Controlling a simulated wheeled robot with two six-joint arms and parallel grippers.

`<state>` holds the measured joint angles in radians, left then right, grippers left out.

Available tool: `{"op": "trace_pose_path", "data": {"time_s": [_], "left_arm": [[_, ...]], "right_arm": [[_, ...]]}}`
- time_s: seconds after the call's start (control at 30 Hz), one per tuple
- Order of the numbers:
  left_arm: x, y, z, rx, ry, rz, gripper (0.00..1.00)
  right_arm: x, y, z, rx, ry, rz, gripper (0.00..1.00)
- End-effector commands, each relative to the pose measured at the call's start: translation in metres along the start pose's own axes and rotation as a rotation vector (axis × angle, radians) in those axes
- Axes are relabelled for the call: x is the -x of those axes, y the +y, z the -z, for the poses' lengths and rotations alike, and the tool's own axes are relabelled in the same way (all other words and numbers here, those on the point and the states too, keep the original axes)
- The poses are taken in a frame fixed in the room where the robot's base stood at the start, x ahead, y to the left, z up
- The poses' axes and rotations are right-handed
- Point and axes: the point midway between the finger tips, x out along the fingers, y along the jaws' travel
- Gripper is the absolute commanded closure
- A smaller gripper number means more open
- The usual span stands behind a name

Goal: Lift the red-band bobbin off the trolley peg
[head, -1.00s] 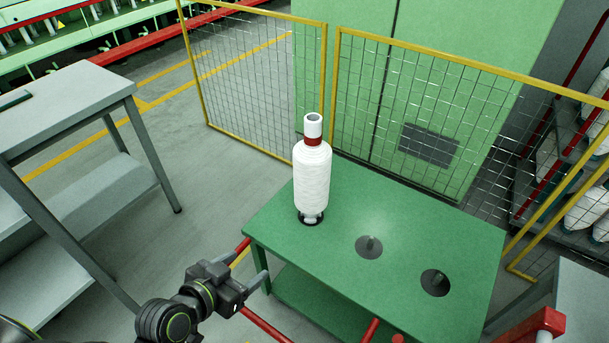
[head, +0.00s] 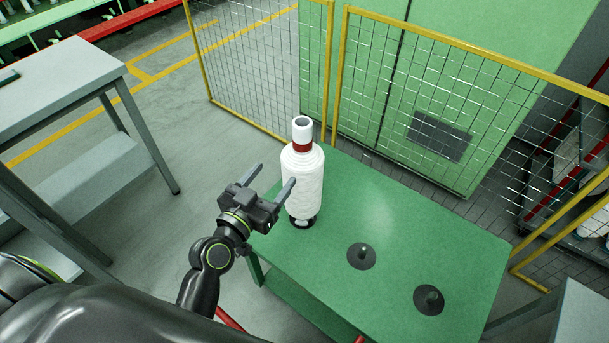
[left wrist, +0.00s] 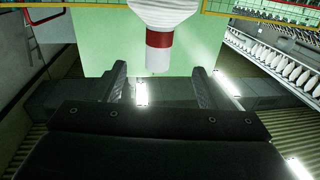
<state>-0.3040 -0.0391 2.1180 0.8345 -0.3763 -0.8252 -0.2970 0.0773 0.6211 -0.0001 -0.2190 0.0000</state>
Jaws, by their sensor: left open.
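The white bobbin (head: 303,183) with a red band (head: 302,146) below its bare white tube top stands upright at the trolley's left end. The green trolley top (head: 390,215) has two empty pegs on dark discs, one at the middle (head: 362,256) and one to the right (head: 429,299). My left gripper (head: 275,174) is open and empty, just left of the bobbin, with its fingers pointing toward it. In the left wrist view the red band (left wrist: 159,39) and tube end show upside down, ahead of and between the open fingers (left wrist: 159,70). My right gripper is out of view.
A yellow-framed mesh fence (head: 450,120) stands behind the trolley, with a green cabinet (head: 480,100) beyond it. A grey table (head: 60,85) is at the left. Floor is clear between the table and trolley.

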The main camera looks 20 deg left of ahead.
Motion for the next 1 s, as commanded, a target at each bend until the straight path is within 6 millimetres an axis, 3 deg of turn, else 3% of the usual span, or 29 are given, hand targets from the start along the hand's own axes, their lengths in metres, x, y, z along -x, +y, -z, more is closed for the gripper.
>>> {"op": "trace_pose_path", "data": {"time_s": [0.17, 0.4, 0.73, 1.0], "left_arm": [[-0.035, 0.001, 0.005, 0.001, 0.000, -0.002, 0.34], [-0.073, 0.000, 0.003, 0.000, 0.000, -0.001, 0.34], [-0.093, 0.000, 0.002, 0.000, -0.001, 0.000, 0.34], [-0.127, 0.001, 0.001, 0.000, -0.001, -0.002, 0.34]], "right_arm": [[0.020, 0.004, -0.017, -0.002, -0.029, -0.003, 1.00], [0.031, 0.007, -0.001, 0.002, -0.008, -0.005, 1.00], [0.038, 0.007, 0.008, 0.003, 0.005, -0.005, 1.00], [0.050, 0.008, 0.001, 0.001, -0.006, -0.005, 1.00]]}}
